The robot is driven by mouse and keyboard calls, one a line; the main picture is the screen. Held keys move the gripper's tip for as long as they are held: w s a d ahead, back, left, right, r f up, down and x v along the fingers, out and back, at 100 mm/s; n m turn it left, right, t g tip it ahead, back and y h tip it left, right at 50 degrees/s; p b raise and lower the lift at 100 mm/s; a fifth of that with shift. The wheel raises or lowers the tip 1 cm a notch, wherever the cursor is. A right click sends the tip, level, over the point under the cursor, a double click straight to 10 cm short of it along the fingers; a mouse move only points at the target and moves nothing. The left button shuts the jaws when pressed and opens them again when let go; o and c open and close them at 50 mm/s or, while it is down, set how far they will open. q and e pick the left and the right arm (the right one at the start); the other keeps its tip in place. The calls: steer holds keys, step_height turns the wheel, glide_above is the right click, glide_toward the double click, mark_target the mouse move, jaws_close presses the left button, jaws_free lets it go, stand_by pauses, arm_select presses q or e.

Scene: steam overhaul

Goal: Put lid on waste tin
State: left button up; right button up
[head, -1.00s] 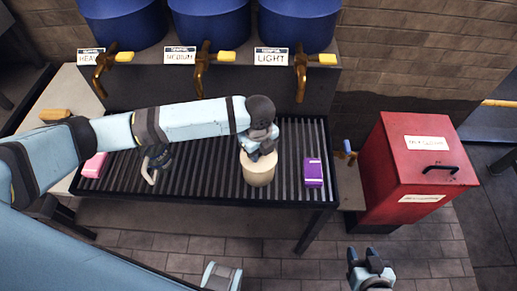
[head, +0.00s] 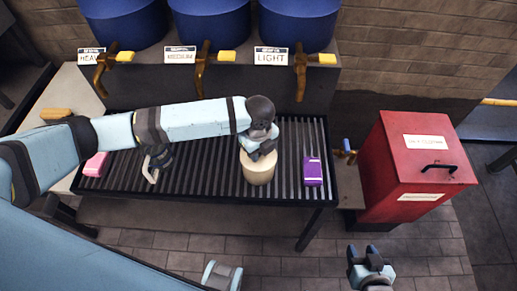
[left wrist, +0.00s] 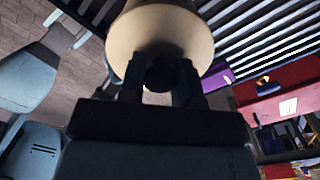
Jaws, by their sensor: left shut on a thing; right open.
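A cream round tin (head: 257,172) stands on the slatted bench near its right end. My left gripper (head: 262,152) is over its top and shut on a dark round knob there. In the left wrist view the cream tin (left wrist: 160,32) fills the top middle, with the knob (left wrist: 159,76) between the fingers. I cannot make out a seam between lid and body. A red metal box (head: 420,165) with white labels and a black handle stands on the right; its top looks closed. My right gripper (head: 363,252) is open and empty at the bottom, over the floor.
The slatted bench (head: 215,185) holds a purple box (head: 313,172) right of the tin and a pink block (head: 96,165) at left. Blue drums (head: 297,25) with brass taps (head: 301,75) stand behind. The floor in front is clear.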

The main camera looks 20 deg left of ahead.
arm_select(q)
steer(key=shift+f+p, duration=0.1)
steer(key=shift+p, duration=0.25)
stand_by(0.5)
steer(key=o, duration=1.5)
steer(key=shift+r+p, duration=0.65)
steer(key=shift+p, duration=0.1)
step_height(320, 180, up, 4)
steer(key=p, duration=0.4)
steer(key=shift+p, duration=0.3)
steer(key=shift+r+p, duration=0.9)
